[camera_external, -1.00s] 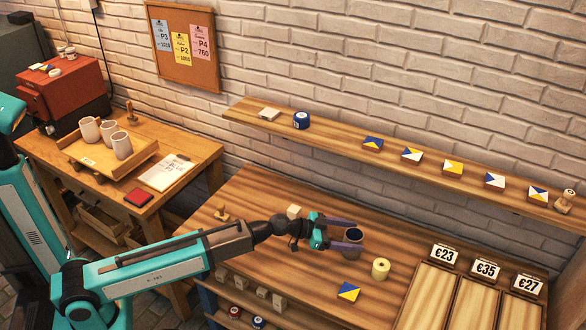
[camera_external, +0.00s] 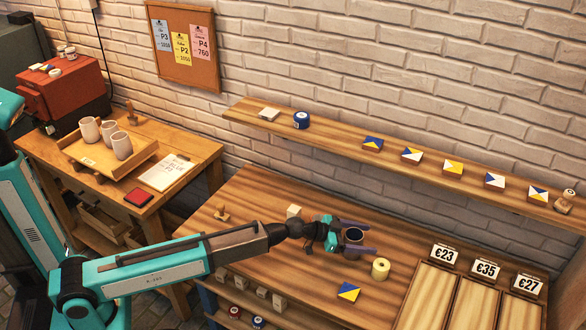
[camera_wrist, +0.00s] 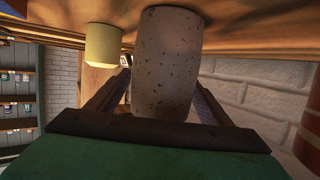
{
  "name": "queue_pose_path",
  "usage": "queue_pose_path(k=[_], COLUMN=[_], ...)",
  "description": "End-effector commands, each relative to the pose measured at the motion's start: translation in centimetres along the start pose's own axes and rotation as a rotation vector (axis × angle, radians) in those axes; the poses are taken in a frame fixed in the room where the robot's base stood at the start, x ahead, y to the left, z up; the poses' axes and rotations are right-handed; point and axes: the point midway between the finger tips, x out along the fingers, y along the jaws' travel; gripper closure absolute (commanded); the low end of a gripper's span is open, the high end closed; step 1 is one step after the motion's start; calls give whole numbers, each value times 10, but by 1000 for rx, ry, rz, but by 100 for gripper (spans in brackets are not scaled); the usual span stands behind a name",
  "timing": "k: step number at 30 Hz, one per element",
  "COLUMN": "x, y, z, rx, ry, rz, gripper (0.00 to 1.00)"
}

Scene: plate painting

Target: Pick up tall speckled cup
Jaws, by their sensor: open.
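The tall speckled cup (camera_external: 353,237) stands upright on the wooden workbench, with its dark opening up. In the wrist view the grey speckled cup (camera_wrist: 166,62) appears upside down, large and close, between the two fingers. My gripper (camera_external: 356,238) is open around the cup, with one purple finger on the far side and one on the near side. In the wrist view my gripper (camera_wrist: 165,95) shows its fingers on either side of the cup. I cannot tell whether either finger touches it.
A yellow roll-like cylinder (camera_external: 380,268) stands close to the right of the cup. A blue and yellow tile (camera_external: 349,292) lies in front. A pale block (camera_external: 294,211) and a wooden stamp (camera_external: 221,212) stand to the left. Price signs (camera_external: 486,269) stand over trays at the right.

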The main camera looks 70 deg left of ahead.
Motion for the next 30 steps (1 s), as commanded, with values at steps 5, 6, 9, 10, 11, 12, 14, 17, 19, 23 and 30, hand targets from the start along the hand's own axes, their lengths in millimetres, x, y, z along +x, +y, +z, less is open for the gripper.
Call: queue_pose_path(k=[5,6,9,10,11,12,14,17,19,23,30], x=[0,0,0,0,0,0,0,0,0,0,0], y=[0,0,0,0,0,0,0,0,0,0,0], z=[0,0,0,0,0,0,0,0,0,0,0], rx=[0,0,0,0,0,0,0,0,0,0,0], ry=[0,0,0,0,0,0,0,0,0,0,1], rz=[0,0,0,0,0,0,0,0,-1,0,-1], gripper=[27,27,27,27,27,27,27,30,42,64,80])
